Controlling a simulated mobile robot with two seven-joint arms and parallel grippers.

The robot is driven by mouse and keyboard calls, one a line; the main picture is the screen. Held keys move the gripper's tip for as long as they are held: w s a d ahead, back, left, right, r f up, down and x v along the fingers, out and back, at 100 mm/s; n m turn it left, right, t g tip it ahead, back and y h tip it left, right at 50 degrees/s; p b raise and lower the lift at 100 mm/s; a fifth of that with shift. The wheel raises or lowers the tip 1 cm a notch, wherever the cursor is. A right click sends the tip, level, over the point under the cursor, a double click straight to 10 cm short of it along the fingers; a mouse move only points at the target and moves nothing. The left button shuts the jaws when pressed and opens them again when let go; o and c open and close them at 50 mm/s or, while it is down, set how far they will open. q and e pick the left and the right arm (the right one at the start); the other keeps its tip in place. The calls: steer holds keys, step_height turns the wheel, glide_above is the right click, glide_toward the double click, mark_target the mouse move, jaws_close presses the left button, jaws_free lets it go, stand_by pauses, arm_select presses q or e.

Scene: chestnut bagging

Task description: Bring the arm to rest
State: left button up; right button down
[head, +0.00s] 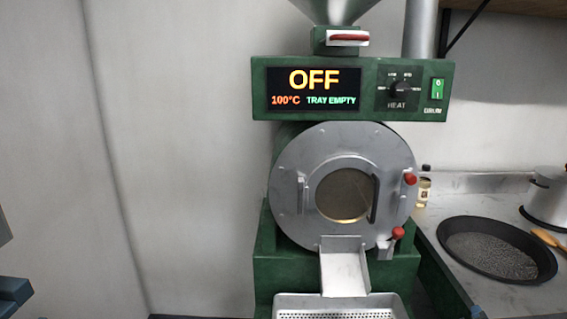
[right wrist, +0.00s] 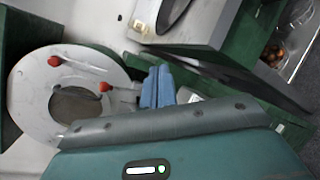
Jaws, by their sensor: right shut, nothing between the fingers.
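My right gripper (right wrist: 157,88) shows its two blue fingers side by side and closed in the right wrist view, with nothing between them. In the head view only a small blue tip (head: 477,312) shows at the bottom edge, over the counter. At the left edge of the head view a dark blue part (head: 14,292) shows, seemingly of my left arm; its fingers cannot be made out. The green roaster (head: 350,90) stands in the middle; its display (head: 313,89) reads OFF, 100°C and TRAY EMPTY. Its round drum door (head: 290,175) is closed.
A chute (head: 343,270) leads down to a perforated metal tray (head: 340,300). On the right counter (head: 452,185) are a dark round pan (head: 446,225), a pot (head: 550,195) and a small bottle (head: 425,188). The right wrist view shows brown round things (right wrist: 275,52) in a container.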

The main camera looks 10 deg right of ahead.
steer(key=s+a+f+m+g+y, duration=0.2)
steer(key=s+a+f+m+g, duration=0.15)
steer(key=a+f+m, duration=0.2)
steer(key=s+a+f+m+g+y, duration=0.2)
steer(key=s+a+f+m+g, duration=0.1)
steer(key=s+a+f+m, duration=0.25)
steer(key=s+a+m+g+y, duration=0.2)
steer(key=s+a+m+y, duration=0.1)
steer(key=a, duration=0.5)
steer(key=s+a+m+g+y, duration=0.1)
steer(key=s+a+m+y, duration=0.2)
steer(key=a, duration=0.5)
arm_select(q)
steer(key=shift+s+a+g+p, duration=0.3)
steer(key=shift+a+p, duration=0.15)
steer(key=shift+p, duration=0.6)
arm_select(e)
steer(key=w+a+f+n+t+y, duration=0.1)
steer(key=w+a+f+t+y, duration=0.2)
steer(key=w+a+t, duration=0.3)
steer(key=shift+w+f+t, duration=0.2)
steer(key=shift+f+t, duration=0.15)
steer(key=shift+t, duration=0.1)
arm_select(q)
steer(key=shift+w+r, duration=0.1)
steer(key=shift+w, duration=0.05)
arm_select(e)
steer(key=shift+a, duration=0.1)
